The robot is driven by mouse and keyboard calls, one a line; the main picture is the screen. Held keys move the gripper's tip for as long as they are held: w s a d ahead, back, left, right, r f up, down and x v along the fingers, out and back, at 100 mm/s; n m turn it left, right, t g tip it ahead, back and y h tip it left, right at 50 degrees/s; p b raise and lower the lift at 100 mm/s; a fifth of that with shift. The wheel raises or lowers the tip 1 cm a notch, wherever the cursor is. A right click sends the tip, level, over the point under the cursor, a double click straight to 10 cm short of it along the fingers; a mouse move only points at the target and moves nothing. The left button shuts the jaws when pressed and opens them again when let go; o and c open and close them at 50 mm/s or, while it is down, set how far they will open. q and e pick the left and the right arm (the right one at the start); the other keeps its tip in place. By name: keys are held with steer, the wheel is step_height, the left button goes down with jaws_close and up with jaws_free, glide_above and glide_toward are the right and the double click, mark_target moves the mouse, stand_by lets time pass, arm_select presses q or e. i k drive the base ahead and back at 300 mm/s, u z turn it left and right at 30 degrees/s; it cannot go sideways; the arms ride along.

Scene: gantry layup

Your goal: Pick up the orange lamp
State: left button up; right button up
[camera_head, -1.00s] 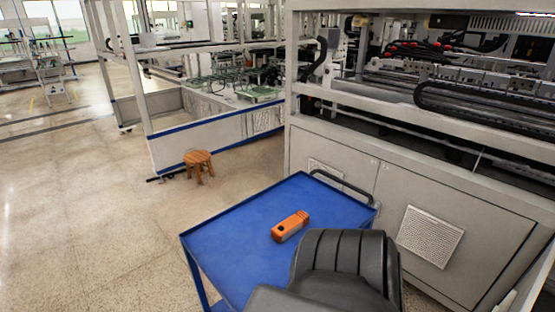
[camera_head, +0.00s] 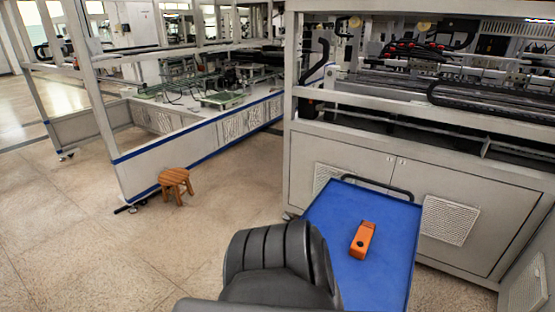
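The orange lamp (camera_head: 363,240) lies on its side on the blue top of a cart (camera_head: 390,275), near the middle of that top. It is a small block-like body with a dark round spot near its lower end. A dark ribbed part, apparently of my own arm, rises from the bottom of the view, left of the lamp, and covers the left front of the cart top. The lamp itself is unobstructed. Neither gripper shows in this view.
A wooden stool (camera_head: 175,186) stands on the floor to the left. Behind the cart is a large grey machine cabinet (camera_head: 350,155). A white frame with blue-edged panels (camera_head: 160,160) stands behind the stool. The floor at lower left is clear.

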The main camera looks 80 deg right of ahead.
mark_target(365, 234)
steer(key=i, duration=0.75)
steer(key=z, duration=1.5)
steer(key=i, duration=2.6)
steer(key=z, duration=2.65)
steer(key=i, duration=2.35)
steer(key=z, duration=0.15)
